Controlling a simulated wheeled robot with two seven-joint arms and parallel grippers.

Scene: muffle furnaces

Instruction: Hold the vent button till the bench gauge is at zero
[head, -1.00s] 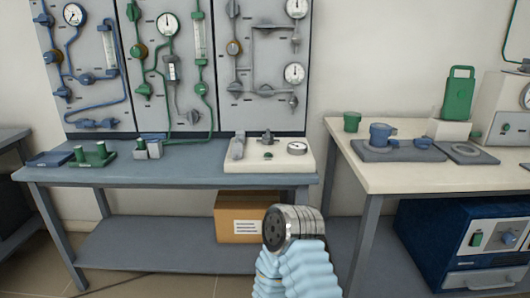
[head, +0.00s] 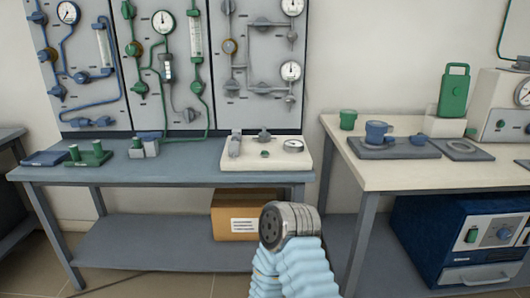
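The bench gauge (head: 293,146) is a small round white dial at the right end of a white panel (head: 278,166) on the blue-grey bench. Its needle is too small to read. A small green button (head: 264,154) sits at the panel's middle, in front of a grey knob (head: 264,136). Whether this is the vent button cannot be told from a label. One arm of mine, with a pale blue sleeve and metal end, rises at the bottom centre, below and in front of the bench. No gripper fingers show, and nothing of mine touches the panel.
Wall boards with gauges and pipes (head: 163,60) stand behind the bench (head: 190,172). Green and blue fittings (head: 90,153) lie at its left. A cardboard box (head: 236,212) is on the lower shelf. The right table (head: 400,178) holds a blue cup (head: 376,132) and green parts.

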